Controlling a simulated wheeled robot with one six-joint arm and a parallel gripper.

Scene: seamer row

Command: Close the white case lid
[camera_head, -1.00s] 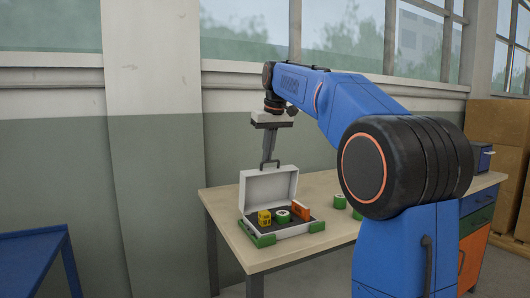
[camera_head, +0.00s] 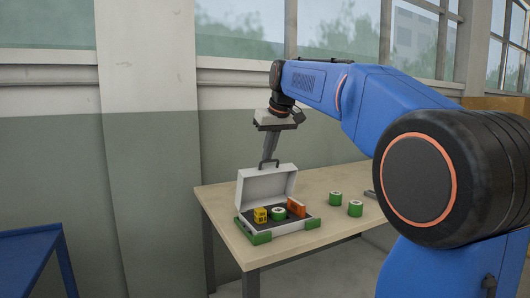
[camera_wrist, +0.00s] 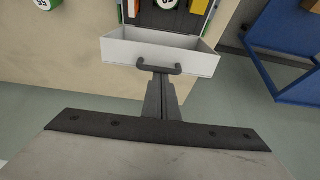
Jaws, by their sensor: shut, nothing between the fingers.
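The white case lid (camera_head: 267,183) stands raised at the back of the open case, leaning a little backward, with a dark handle (camera_head: 269,162) on its top edge. The case base (camera_head: 283,229) has green corners and holds a yellow item (camera_head: 260,215), a green and white roll (camera_head: 278,213) and an orange item (camera_head: 296,206). My gripper (camera_head: 268,157) points down at the lid's handle. In the wrist view the shut fingertips (camera_wrist: 159,78) are right at the handle (camera_wrist: 158,68), with nothing between them. I cannot tell whether they touch it.
The case stands on a light wooden table (camera_head: 222,206), near its left end. Green rolls (camera_head: 336,198) stand to the right of the case. A blue table (camera_head: 35,248) is at the lower left. A wall is behind the table.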

